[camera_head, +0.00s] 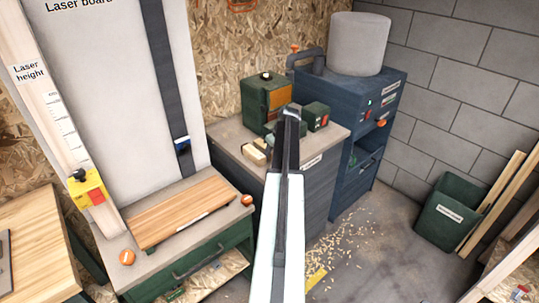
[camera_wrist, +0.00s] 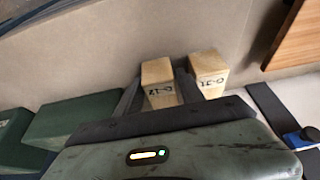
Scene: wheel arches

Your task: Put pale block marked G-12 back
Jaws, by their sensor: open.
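In the wrist view, a pale wooden block (camera_wrist: 160,76) stands between the fingers of my gripper (camera_wrist: 157,84); its small mark looks like G-12. In the head view, pale blocks (camera_head: 255,154) show on the grey-topped cabinet (camera_head: 228,135), left of my arm. My arm hides much of the gripper there.
A dark green machine (camera_head: 263,97) and a small green box (camera_head: 317,115) stand on the same cabinet. A blue cabinet with a grey drum (camera_head: 358,43) is behind right. A wooden board (camera_head: 180,208) lies on the green bench at left. Wood shavings (camera_head: 345,240) cover the floor.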

